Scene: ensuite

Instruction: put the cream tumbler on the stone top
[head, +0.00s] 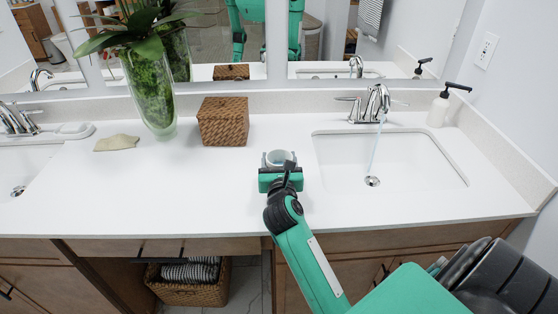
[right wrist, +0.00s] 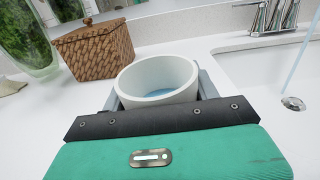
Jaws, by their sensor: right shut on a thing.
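The cream tumbler (head: 279,157) is upright at the white stone top (head: 190,195), just left of the right sink. In the right wrist view the tumbler (right wrist: 158,77) shows its open rim and a bluish inside. My right gripper (head: 280,172) is shut on the tumbler, with a finger on each side of it (right wrist: 156,98). The tumbler's base is hidden behind the gripper, so I cannot tell whether it touches the top. My left gripper is not in view.
A woven box (head: 223,122) stands behind and left of the tumbler. A glass vase with a plant (head: 150,90) and a folded cloth (head: 117,143) are farther left. The right sink (head: 390,158) has water running from its faucet (head: 376,103). The front middle of the top is clear.

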